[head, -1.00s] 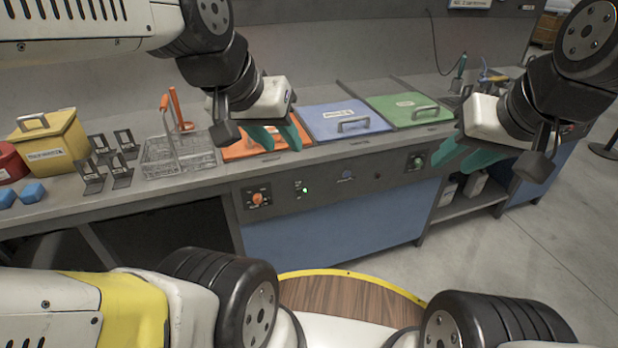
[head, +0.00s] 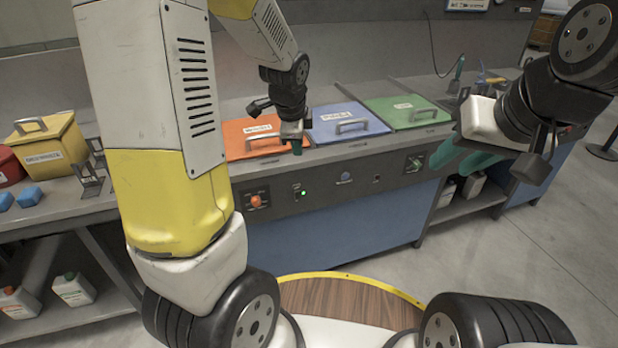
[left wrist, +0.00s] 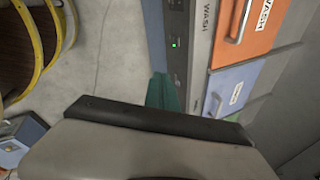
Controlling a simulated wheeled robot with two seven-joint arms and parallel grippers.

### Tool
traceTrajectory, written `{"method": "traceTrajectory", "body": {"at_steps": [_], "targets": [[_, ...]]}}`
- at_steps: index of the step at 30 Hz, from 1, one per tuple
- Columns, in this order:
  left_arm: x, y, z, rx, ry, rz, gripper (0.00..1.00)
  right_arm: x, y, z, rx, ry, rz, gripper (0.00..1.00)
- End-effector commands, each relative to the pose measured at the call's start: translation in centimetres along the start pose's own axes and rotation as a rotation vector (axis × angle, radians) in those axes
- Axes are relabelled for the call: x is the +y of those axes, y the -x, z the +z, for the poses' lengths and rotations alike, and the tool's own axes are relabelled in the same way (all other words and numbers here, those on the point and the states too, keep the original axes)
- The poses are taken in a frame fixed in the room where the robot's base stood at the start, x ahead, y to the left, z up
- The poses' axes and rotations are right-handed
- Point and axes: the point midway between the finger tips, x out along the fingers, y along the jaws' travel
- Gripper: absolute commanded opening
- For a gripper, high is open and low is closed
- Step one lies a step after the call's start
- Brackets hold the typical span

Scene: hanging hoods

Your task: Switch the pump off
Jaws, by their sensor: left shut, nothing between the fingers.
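The control panel (head: 340,185) runs along the bench front, with an orange knob (head: 256,201) at its left and a small lit green lamp (head: 304,193) beside a small dark switch (head: 297,187). The lamp also shows in the left wrist view (left wrist: 174,45). The panel lettering is too small to read, so I cannot tell which control is the pump's. My left gripper (head: 297,149) is shut and empty, pointing down just above the panel near the lamp. Its teal fingers (left wrist: 165,92) show in the left wrist view. My right gripper (head: 464,156) is open and empty at the right.
Orange (head: 252,138), blue (head: 347,122) and green (head: 407,110) lids with handles lie on the bench behind the panel. Another knob (head: 414,164) is at the panel's right. A yellow box (head: 50,148) stands far left. Bottles (head: 73,289) stand on the lower shelf.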

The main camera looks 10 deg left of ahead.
Motion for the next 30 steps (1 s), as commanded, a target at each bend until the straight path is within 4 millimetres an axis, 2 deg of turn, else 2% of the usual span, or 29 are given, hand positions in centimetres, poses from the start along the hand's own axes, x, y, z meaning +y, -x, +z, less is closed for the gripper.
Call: {"method": "traceTrajectory", "body": {"at_steps": [1,9,15,18,21,30], "targets": [[-0.2,-2.1,-0.2,-0.019,-0.095,0.013,0.0,0.0,0.0,0.0,0.0,0.0,0.0,0.36],[-1.0,-12.3,-0.7,-0.098,-0.659,0.065,0.0,0.0,0.0,0.0,0.0,0.0,0.0,0.36],[-0.4,-18.4,-0.9,-0.128,-1.017,0.109,0.0,0.0,0.0,0.0,0.0,0.0,0.0,0.36],[-0.1,-20.3,-0.9,-0.135,-1.135,0.125,0.0,0.0,0.0,0.0,0.0,0.0,0.0,0.36],[0.1,-21.4,-0.9,-0.138,-1.206,0.133,0.0,0.0,0.0,0.0,0.0,0.0,0.0,0.36],[0.1,-21.9,-0.9,-0.139,-1.24,0.137,0.0,0.0,0.0,0.0,0.0,0.0,0.0,0.36]]}}
